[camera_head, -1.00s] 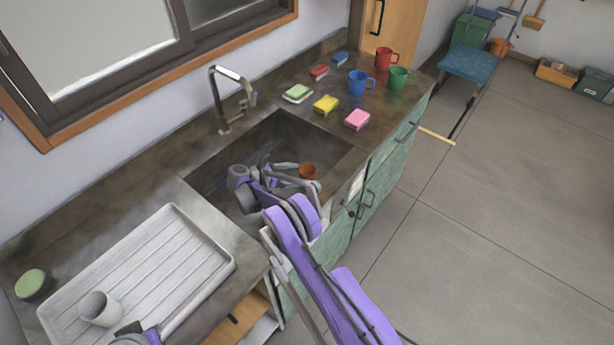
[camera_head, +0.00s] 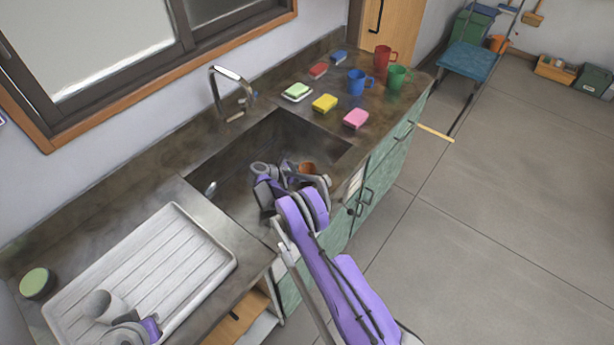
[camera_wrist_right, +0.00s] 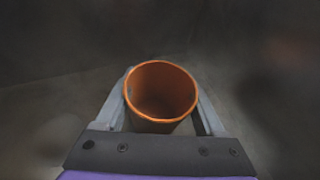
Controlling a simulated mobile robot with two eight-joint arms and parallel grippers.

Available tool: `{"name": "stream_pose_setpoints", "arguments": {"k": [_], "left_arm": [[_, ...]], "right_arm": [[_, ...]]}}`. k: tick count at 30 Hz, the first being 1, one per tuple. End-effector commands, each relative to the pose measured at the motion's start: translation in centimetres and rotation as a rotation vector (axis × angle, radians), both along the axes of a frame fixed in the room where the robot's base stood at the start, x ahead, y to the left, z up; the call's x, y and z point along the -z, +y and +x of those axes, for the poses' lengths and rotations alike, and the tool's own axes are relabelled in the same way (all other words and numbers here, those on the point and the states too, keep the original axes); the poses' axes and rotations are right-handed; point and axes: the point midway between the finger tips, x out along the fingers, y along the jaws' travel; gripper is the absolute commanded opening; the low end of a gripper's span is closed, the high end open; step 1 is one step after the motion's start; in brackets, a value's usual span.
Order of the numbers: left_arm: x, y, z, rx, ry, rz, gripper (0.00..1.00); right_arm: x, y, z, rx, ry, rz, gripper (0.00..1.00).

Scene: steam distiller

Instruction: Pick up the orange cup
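The orange cup (camera_head: 307,168) is in the sink, partly hidden behind my right gripper in the head view. In the right wrist view, the cup (camera_wrist_right: 160,92) has its round opening facing the camera and looks empty. My right gripper (camera_wrist_right: 163,108) has one finger on each side of the cup. A narrow dark gap shows at the right finger, so the fingers look open around it; contact at the left is unclear.
The sink walls (camera_head: 320,133) surround the cup, with a faucet (camera_head: 230,92) behind. A shiny utensil (camera_head: 211,188) lies in the sink. Sponges (camera_head: 325,103), a blue mug (camera_head: 359,82), a red mug (camera_head: 384,57) and a green mug (camera_head: 397,77) stand on the far counter.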

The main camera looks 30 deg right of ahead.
Motion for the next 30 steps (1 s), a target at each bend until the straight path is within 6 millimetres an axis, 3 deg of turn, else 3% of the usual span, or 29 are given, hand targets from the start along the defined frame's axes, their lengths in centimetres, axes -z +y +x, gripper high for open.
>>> {"name": "stream_pose_setpoints", "arguments": {"k": [1, 6, 9, 19, 30], "left_arm": [[0.0, 0.0, 0.0, 0.000, 0.000, 0.000, 0.00], [0.0, 0.0, 0.0, 0.000, 0.000, 0.000, 0.00], [0.0, 0.0, 0.0, 0.000, 0.000, 0.000, 0.00], [0.2, 0.0, -0.1, 0.000, 0.002, 0.000, 0.00], [1.1, 0.0, -0.6, 0.000, 0.011, 0.000, 0.00]], "right_arm": [[0.0, 0.0, 0.0, 0.000, 0.000, 0.000, 0.60], [0.0, 0.0, 0.0, 0.000, 0.000, 0.000, 0.30], [0.0, 0.0, 0.0, 0.000, 0.000, 0.000, 0.17], [-1.1, 0.0, 0.0, 0.000, 0.000, 0.000, 0.17], [-7.9, 0.0, -0.1, 0.001, 0.000, 0.000, 0.17]]}}
